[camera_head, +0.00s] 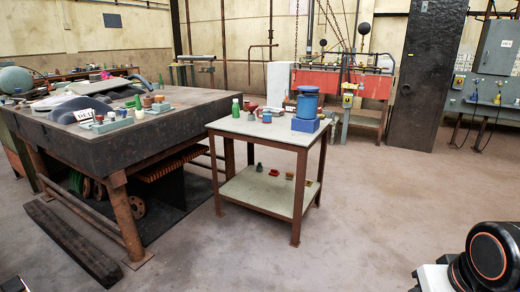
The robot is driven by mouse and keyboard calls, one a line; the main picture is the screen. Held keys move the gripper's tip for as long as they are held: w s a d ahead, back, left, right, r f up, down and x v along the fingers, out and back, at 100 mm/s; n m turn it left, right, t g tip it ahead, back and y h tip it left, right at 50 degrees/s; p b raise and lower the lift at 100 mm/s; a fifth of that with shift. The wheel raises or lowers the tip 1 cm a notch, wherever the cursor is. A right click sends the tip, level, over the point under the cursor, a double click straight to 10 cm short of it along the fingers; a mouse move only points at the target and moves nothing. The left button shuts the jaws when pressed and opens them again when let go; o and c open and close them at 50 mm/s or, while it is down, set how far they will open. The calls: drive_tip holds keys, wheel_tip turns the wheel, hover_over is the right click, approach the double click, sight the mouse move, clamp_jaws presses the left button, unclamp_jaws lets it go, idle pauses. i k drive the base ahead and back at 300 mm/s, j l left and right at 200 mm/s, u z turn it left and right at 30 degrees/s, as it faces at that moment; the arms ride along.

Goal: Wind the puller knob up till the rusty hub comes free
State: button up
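I cannot pick out the puller knob or the rusty hub for sure at this size. A small two-level table (238,126) stands in the middle. On its right end a blue cylinder (307,104) stands upright on or just behind a blue block (309,125). A green bottle (236,108) stands near the table's back left corner. My gripper is out of view.
A large dark workbench (90,148) with many small items fills the left. A dark beam (70,245) lies on the floor before it. A red machine (340,84) and a dark column (425,75) stand behind. The floor at front and right of the small table is clear.

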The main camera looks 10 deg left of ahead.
sight(160, 99)
drive_tip(key=i+u, duration=0.35)
drive_tip(key=i+l+u, duration=0.1)
drive_tip(key=i+u, duration=0.2)
drive_tip(key=i, duration=0.2)
drive_tip(key=i+j+u, duration=0.3)
drive_tip(key=i, duration=0.15)
drive_tip(key=i+j+u, duration=0.1)
drive_tip(key=i+u, duration=0.2)
drive_tip(key=i, duration=0.1)
